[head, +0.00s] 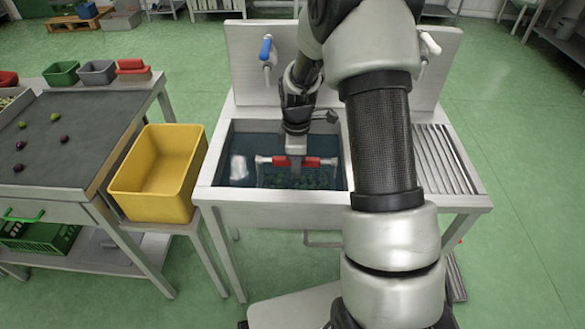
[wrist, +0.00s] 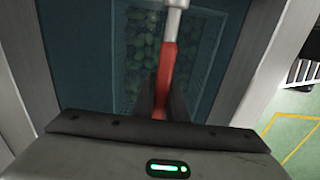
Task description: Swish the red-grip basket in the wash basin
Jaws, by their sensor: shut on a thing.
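The wash basin (head: 222,193) is a steel sink unit with dark blue-green water in it. My gripper (head: 295,158) points down into the basin and is shut on the red grip (head: 313,162) of the basket. The grip is a red sleeve on a pale bar across the basket's top. In the wrist view the red grip (wrist: 168,65) runs up from between my fingers. The basket's body (wrist: 124,65) looks blue-tinted under the water, with several green olives (wrist: 145,50) in it. My fingers and palm hide part of the basket.
A blue-handled tap (head: 266,50) and a white-handled tap (head: 430,43) stand on the backsplash. A ribbed drainboard (head: 442,160) lies right of the basin. A yellow crate (head: 150,200) stands close on the left, beside a dark-topped table (head: 70,135) with loose olives.

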